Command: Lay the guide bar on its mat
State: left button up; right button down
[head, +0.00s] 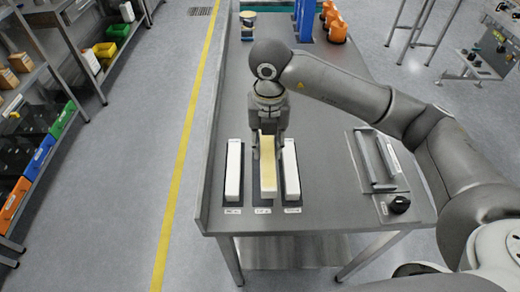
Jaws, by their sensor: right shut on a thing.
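My right gripper (267,138) is shut on the far end of a long bar with a pale yellow top, the guide bar (269,170). The bar lies lengthwise over the middle dark mat (263,204); I cannot tell whether it touches the mat. A white bar (234,170) lies on a dark mat to its left and another white bar (291,170) on a dark mat to its right. Each mat has a small label at its near end, too small to read. My left gripper is out of view.
A metal tray (385,190) with a rail and a black knob (399,204) is at the right of the steel table (330,218). Orange bottles (335,25), a blue upright (305,20) and a tub (248,20) stand at the back. Shelves with bins line the left.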

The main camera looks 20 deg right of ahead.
aim_at(263, 138)
jog(key=w+f, duration=0.1)
jog(key=f, duration=0.1)
jog(key=w+f, duration=0.2)
jog(key=shift+a+p, duration=0.1)
jog(key=shift+p, duration=0.25)
jog(key=shift+w+f, duration=0.35)
jog(key=shift+f, duration=0.05)
notch_tip(263, 138, down, 2)
jog(key=shift+f+p, duration=0.15)
jog(key=shift+p, duration=0.6)
jog(key=shift+f, duration=0.35)
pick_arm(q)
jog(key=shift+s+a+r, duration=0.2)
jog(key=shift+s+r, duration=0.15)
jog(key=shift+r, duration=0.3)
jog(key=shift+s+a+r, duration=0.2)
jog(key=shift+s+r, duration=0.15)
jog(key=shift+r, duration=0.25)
pick_arm(e)
jog(key=shift+f, duration=0.15)
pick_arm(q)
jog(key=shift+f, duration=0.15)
pick_arm(e)
jog(key=shift+f, duration=0.15)
